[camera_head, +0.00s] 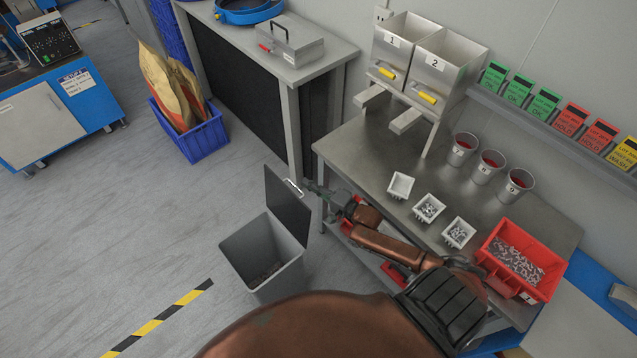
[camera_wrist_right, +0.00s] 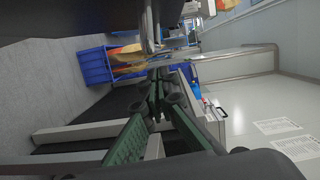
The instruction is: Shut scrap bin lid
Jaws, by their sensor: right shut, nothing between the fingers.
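The grey scrap bin (camera_head: 250,262) stands on the floor left of the steel workbench, with dark scrap inside. Its dark lid (camera_head: 287,212) stands open, roughly upright, on the bin's right side, with a small pale handle (camera_head: 294,187) near its top edge. My right gripper (camera_head: 311,186) is just right of the lid's upper part, close to the handle; I cannot tell whether they touch. In the right wrist view the green fingers (camera_wrist_right: 158,75) are shut with nothing between them, just below a metal bar. My left gripper is not in view.
The steel workbench (camera_head: 365,150) holds white trays, metal cups and a red bin (camera_head: 535,285). A second table (camera_head: 325,57) stands behind the scrap bin. A blue crate (camera_head: 205,143) sits on the floor at the back. The floor left of the scrap bin is clear.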

